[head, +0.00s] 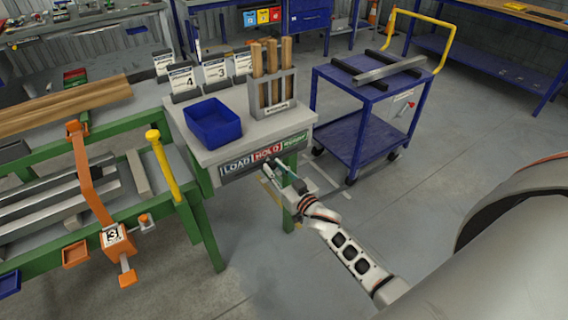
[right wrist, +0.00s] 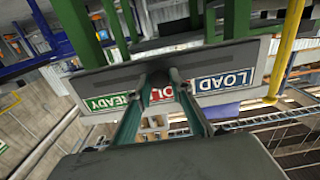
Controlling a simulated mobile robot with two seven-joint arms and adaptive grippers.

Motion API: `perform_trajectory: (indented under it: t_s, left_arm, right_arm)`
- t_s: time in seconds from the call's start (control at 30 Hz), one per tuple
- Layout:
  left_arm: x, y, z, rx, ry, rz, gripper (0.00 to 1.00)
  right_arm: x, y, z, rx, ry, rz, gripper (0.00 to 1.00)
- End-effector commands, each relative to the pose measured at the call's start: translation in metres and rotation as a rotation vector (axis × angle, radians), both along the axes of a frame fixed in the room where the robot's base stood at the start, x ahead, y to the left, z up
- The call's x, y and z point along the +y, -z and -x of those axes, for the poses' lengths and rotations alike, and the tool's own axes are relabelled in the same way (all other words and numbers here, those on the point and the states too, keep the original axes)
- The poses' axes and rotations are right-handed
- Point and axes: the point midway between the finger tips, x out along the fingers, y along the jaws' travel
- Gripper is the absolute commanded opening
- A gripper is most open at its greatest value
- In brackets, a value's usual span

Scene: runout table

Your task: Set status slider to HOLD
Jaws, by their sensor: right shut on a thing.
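The status board (head: 236,169) is a strip on the front edge of the grey-topped table, with a blue LOAD field, a red HOLD field and a green READY field. In the right wrist view the board (right wrist: 101,85) appears upside down. My right gripper (head: 277,170) is at the board, in front of the HOLD field. In the right wrist view my right gripper (right wrist: 165,78) is shut on the slider, with its fingers partly covering HOLD. The slider itself is mostly hidden between the fingers. My left gripper is in neither view.
A blue bin (head: 213,124), number cards and a rack of wooden pieces (head: 271,88) stand on the table. A yellow post (head: 162,165) and an orange clamp (head: 90,180) are to the left. A blue cart (head: 360,115) stands right.

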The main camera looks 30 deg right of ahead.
Motion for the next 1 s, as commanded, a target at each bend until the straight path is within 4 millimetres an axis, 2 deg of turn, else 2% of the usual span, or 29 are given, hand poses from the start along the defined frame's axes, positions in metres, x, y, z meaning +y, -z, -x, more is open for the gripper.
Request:
perform_trajectory:
  t_s: [0.2, 0.23, 0.3, 0.73, 0.87, 1.0]
  left_arm:
    - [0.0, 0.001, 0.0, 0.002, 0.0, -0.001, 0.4]
    - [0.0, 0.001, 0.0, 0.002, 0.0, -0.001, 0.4]
    - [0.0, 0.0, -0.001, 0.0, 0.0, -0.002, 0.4]
    - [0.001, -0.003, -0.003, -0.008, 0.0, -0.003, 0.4]
    - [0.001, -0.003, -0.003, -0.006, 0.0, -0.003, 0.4]
    - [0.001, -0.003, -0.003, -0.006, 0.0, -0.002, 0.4]
  right_arm:
    - [0.0, 0.0, 0.0, -0.001, 0.0, 0.001, 0.0]
    - [0.0, 0.0, 0.0, 0.0, 0.0, 0.001, 0.23]
    - [0.0, 0.0, 0.0, -0.001, 0.0, 0.001, 0.38]
    - [-0.001, 0.001, 0.006, 0.0, 0.0, 0.001, 0.38]
    - [-0.002, 0.001, 0.023, 0.001, 0.0, 0.001, 0.38]
    - [-0.004, 0.001, 0.05, 0.002, 0.0, 0.0, 0.38]
